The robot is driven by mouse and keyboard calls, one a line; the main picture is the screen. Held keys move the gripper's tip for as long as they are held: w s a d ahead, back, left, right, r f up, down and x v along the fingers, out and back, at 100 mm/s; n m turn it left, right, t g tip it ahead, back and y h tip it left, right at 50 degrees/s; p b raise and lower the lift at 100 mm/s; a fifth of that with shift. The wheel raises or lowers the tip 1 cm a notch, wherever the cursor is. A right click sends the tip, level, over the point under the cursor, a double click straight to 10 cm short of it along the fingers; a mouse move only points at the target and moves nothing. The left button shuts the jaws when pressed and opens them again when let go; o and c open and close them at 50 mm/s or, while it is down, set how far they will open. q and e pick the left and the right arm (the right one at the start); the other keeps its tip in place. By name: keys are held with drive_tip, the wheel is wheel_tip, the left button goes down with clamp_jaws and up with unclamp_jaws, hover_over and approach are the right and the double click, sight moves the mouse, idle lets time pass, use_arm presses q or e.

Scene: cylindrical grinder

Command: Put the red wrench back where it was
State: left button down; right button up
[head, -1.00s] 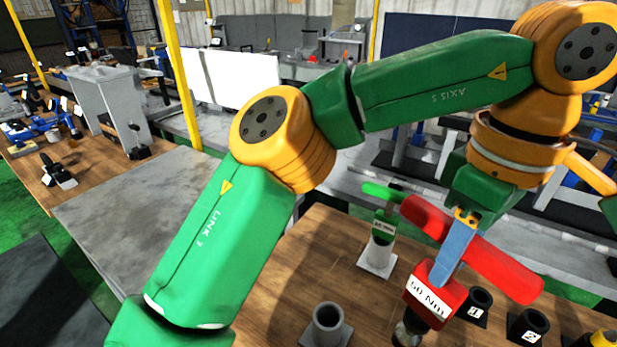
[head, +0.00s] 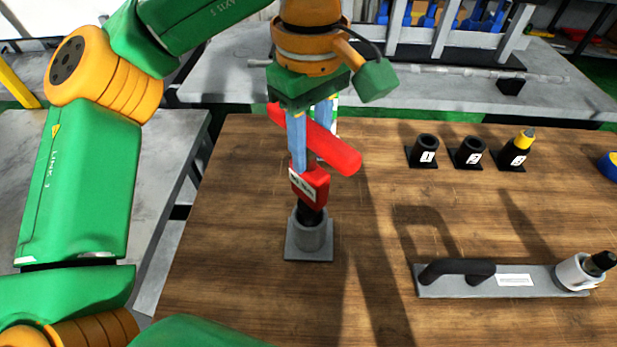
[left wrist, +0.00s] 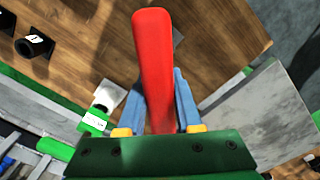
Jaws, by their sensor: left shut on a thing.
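The red wrench (head: 335,150) has a red handle, a red head block with a white label, and a dark socket pointing down. My left gripper (head: 308,150) is shut on it, with blue fingers on both sides of the red body. The wrench stands above a grey cup holder (head: 311,236) on a square base; its dark lower end meets the cup's mouth, but I cannot tell how deep it sits. In the left wrist view the red handle (left wrist: 154,60) runs between the blue fingers (left wrist: 158,108). My right gripper is not in view.
Black numbered holders (head: 425,150) stand at the back right, one with a yellow-tipped piece (head: 524,138). A grey plate with a black handle (head: 457,270) lies at front right. A green wrench (left wrist: 93,123) in a white holder shows in the wrist view. The table (head: 230,220) is clear at left.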

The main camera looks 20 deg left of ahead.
sight(310, 169)
use_arm(q)
wheel_tip(310, 169, down, 3)
drive_tip(key=shift+s+f, duration=0.1)
drive_tip(key=shift+s, duration=0.05)
drive_tip(key=shift+d+f, duration=0.1)
drive_tip(key=shift+f, duration=0.15)
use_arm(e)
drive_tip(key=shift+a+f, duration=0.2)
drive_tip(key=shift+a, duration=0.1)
use_arm(q)
drive_tip(key=shift+f, duration=0.1)
drive_tip(key=c, duration=1)
unclamp_jaws()
drive_tip(key=shift+f, duration=0.1)
drive_tip(key=o, duration=0.4)
drive_tip(key=shift+r, duration=0.25)
wheel_tip(310, 169, up, 12)
drive_tip(key=p, duration=0.4)
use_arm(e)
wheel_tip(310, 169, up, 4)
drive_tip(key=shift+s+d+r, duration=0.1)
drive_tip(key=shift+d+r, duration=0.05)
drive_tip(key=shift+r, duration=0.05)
